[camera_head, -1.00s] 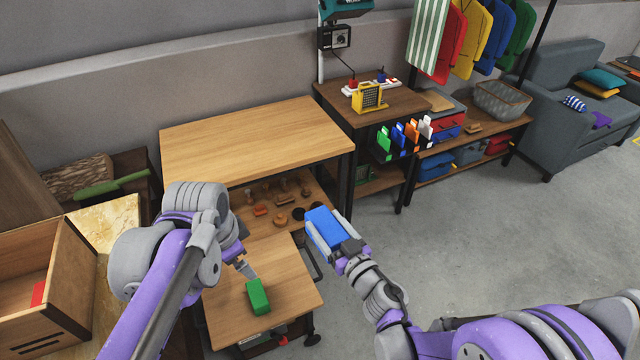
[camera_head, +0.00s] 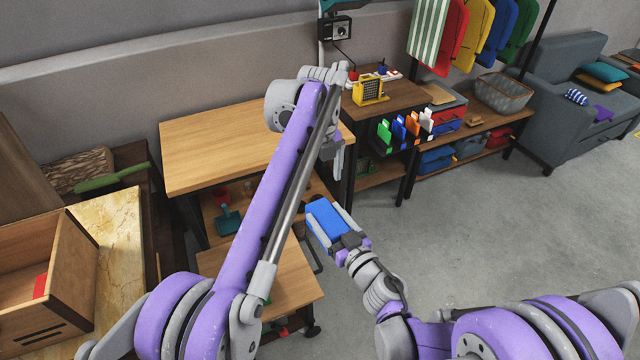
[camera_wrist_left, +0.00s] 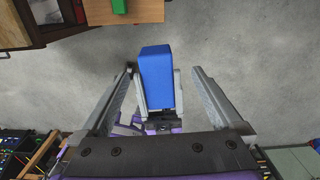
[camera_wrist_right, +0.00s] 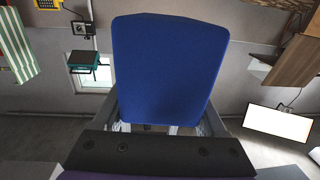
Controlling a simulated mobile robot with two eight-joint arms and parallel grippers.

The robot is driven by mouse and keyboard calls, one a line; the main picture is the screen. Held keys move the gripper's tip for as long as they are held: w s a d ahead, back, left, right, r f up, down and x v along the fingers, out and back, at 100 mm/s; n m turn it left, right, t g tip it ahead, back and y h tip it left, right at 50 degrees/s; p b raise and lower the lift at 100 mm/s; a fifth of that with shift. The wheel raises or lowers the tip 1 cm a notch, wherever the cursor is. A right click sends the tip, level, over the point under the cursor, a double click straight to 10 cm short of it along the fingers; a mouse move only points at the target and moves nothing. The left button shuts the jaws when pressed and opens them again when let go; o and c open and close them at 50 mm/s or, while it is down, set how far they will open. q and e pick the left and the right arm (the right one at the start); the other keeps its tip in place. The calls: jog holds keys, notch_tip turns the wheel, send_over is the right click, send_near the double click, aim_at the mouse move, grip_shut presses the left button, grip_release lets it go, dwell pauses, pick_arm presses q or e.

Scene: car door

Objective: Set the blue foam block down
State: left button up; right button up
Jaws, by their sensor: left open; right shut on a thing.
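The blue foam block (camera_head: 323,219) is held up in the air by my right gripper (camera_head: 330,228), right of the low wooden cart top. The fingers are shut along the block's sides. In the right wrist view the block (camera_wrist_right: 170,65) fills the middle. My left gripper (camera_head: 338,165) is open and empty, above the block in the head view, with fingers pointing down. In the left wrist view the block (camera_wrist_left: 157,75) appears between the open left fingers (camera_wrist_left: 163,90); I cannot tell how far below them it is.
A wooden table (camera_head: 205,150) stands at the back with a bare top. The low wooden cart top (camera_head: 295,285) is partly hidden by my left arm; a green block (camera_wrist_left: 120,5) on it shows in the left wrist view. Grey floor (camera_head: 450,220) is open to the right.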

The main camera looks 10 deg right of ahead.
aim_at(321, 210)
pick_arm(q)
notch_tip(321, 210, down, 12)
jog(key=shift+r, duration=0.1)
dwell(0.4)
jog(key=shift+c, duration=0.3)
jog(key=shift+d, duration=0.1)
jog(key=c, duration=1.2)
pick_arm(e)
jog(key=shift+a, duration=0.15)
jog(key=o, duration=1.3)
